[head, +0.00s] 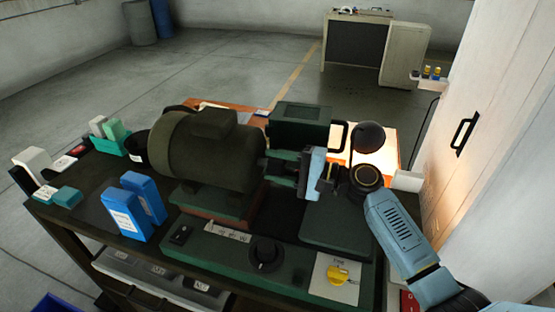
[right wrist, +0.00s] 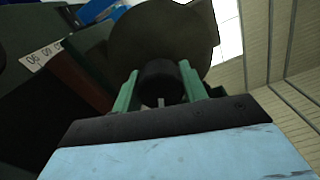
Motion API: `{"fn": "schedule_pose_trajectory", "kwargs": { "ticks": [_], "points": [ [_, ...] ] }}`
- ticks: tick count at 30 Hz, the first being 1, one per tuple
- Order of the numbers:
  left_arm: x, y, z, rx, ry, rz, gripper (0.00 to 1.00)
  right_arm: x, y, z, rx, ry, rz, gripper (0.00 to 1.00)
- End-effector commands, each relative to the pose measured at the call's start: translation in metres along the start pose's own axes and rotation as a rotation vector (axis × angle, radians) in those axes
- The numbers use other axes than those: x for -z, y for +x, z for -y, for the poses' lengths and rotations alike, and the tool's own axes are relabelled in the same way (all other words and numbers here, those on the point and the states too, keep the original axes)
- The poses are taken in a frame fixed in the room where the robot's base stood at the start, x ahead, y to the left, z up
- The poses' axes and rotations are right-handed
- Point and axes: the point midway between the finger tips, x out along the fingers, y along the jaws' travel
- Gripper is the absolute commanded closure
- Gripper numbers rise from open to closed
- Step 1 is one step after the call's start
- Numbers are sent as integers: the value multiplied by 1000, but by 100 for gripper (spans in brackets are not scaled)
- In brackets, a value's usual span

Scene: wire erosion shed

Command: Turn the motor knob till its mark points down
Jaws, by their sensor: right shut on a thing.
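The motor (head: 205,150) is a big olive-grey cylinder on the bench in the head view; its body also fills the top of the right wrist view (right wrist: 165,35). My right gripper (head: 272,166) reaches its right end from the right. In the right wrist view the green fingers (right wrist: 160,92) are shut on a black round knob (right wrist: 160,80), one on each side. A short pale mark (right wrist: 160,102) shows on the knob at the picture's lower side. My left gripper is not in view.
In front of the motor lies a green panel with another black knob (head: 265,254) and a yellow knob (head: 338,274). Blue boxes (head: 135,208) stand at left. A dark round lamp head (head: 370,138) is near my right wrist. A white cabinet (head: 485,130) stands at right.

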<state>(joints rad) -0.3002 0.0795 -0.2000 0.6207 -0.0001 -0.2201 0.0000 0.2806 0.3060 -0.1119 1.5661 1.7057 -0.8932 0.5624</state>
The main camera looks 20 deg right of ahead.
Motion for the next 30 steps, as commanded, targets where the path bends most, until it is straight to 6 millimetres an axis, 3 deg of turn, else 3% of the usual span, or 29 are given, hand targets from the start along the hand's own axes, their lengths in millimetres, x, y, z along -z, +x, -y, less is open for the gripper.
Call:
{"fn": "schedule_pose_trajectory", "kwargs": {
  "ticks": [15, 30],
  "points": [
    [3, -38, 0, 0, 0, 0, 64, 0, 0, 4, 3, 494, -2, 80],
    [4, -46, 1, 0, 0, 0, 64, 2, 0, 2, 3, 932, -2, 80]
  ]
}}
